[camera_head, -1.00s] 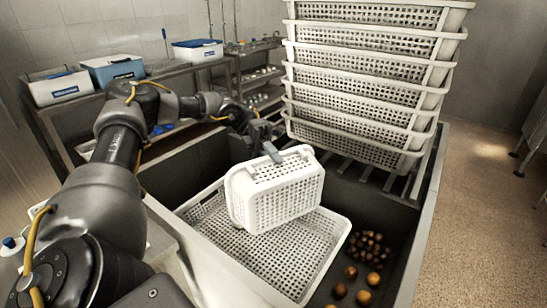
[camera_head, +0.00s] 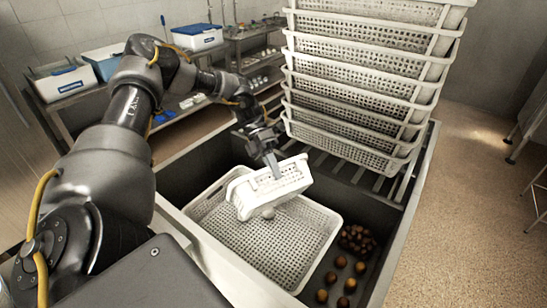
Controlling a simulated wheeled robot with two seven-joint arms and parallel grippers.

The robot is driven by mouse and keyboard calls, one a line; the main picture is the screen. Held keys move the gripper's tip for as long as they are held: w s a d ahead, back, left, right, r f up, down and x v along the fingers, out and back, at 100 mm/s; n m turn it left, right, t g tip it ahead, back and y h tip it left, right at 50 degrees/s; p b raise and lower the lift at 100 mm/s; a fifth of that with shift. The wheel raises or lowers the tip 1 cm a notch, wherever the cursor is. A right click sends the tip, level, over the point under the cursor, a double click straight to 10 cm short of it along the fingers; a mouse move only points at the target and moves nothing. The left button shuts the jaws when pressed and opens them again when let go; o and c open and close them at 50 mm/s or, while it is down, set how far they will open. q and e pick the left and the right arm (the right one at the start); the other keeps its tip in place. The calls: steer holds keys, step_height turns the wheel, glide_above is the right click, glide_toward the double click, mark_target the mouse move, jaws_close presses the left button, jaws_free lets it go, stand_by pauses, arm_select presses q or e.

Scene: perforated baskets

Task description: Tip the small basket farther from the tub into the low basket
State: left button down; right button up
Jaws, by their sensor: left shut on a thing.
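My left gripper (camera_head: 272,165) is shut on the rim of a small white perforated basket (camera_head: 283,186). It holds this basket tilted, above the low basket. The low white perforated basket (camera_head: 220,235) lies in the dark basin, with its floor bare where I can see it. A small roundish grey thing (camera_head: 268,213) shows at the held basket's lower edge; I cannot tell whether it is inside or falling out. The inside of the held basket is hidden. No second small basket shows, and I cannot tell which thing is the tub. My right gripper is out of view.
Several round brown things (camera_head: 349,284) lie in the basin right of the low basket, with a darker cluster (camera_head: 356,240) behind. A tall stack of white baskets (camera_head: 360,92) stands on a rack behind. Blue-and-white boxes (camera_head: 197,37) stand on shelves at the back left.

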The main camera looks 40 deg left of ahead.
arm_select(q)
steer(key=y+p, duration=0.2)
steer(key=p, duration=0.1)
steer(key=r+t+y+p, duration=0.1)
steer(key=p, duration=0.3)
steer(key=y+p, duration=0.2)
steer(key=p, duration=0.1)
steer(key=shift+r+t+y, duration=0.3)
steer(key=shift+r, duration=0.1)
steer(key=y+p, duration=0.2)
steer(key=t+y+p, duration=0.1)
steer(key=y+p, duration=0.1)
steer(key=p, duration=0.1)
steer(key=shift+s+r+y, duration=0.1)
steer(key=shift+r+y, duration=0.05)
steer(key=shift+y, duration=0.15)
steer(key=shift+d+t+y, duration=0.1)
steer(key=shift+t+y, duration=0.2)
steer(key=shift+y, duration=0.1)
steer(key=shift+y+p, duration=0.4)
steer(key=shift+y, duration=0.1)
steer(key=shift+a, duration=0.2)
